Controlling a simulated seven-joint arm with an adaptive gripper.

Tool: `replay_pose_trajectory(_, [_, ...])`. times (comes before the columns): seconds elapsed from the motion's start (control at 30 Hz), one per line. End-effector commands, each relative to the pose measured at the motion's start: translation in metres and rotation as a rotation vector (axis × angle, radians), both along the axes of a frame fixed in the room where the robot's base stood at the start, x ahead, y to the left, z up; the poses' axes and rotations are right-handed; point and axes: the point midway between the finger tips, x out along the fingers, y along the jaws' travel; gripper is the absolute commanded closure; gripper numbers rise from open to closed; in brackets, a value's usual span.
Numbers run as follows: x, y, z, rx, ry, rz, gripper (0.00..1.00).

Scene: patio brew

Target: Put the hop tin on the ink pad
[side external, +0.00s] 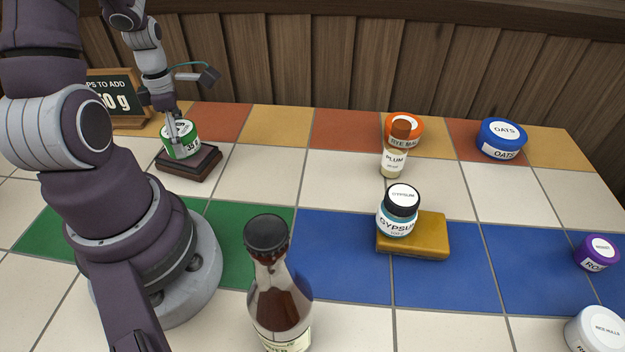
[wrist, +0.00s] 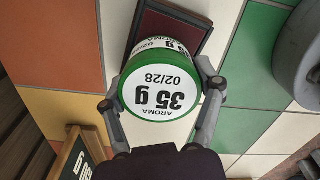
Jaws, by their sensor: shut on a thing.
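The hop tin (side external: 181,150) is a round green tin with a white label. In the wrist view the hop tin (wrist: 160,88) reads "AROMA 35 g 02/28". My gripper (side external: 176,131) is shut on it, with one finger on each side in the wrist view (wrist: 157,92). The ink pad (side external: 206,164) is a dark brown-red square block on the tiles. The tin is over the ink pad, upright in the side view; I cannot tell whether it touches. In the wrist view the tin hides part of the pad (wrist: 172,27).
A chalkboard sign (side external: 118,88) stands close behind the pad. A gypsum jar (side external: 397,222) rests on a yellow block (side external: 428,238).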

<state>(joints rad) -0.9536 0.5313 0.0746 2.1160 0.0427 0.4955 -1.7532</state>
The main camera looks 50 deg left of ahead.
Motion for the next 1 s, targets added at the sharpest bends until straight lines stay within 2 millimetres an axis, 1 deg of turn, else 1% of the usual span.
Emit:
replay_pose_trajectory(0.07, [0.000, 0.000, -0.005, -0.001, 0.000, 0.000, 0.69])
replay_pose_trajectory(0.37, [0.000, 0.000, -0.008, 0.000, 0.000, -0.002, 0.69])
replay_pose_trajectory(0.4, [0.000, 0.000, -0.008, 0.001, 0.000, -0.002, 0.29])
replay_pose_trajectory(0.57, [0.000, 0.000, -0.007, 0.001, 0.000, -0.002, 0.08])
replay_pose_trajectory(0.6, [0.000, 0.000, -0.007, 0.001, 0.000, -0.002, 0.07])
replay_pose_trajectory(0.87, [0.000, 0.000, -0.007, 0.001, 0.000, -0.002, 0.07])
replay_pose_trajectory(0.93, [0.000, 0.000, -0.004, 0.003, -0.001, -0.002, 0.07])
replay_pose_trajectory(1.0, [0.001, 0.001, 0.004, 0.005, -0.003, -0.003, 0.07])
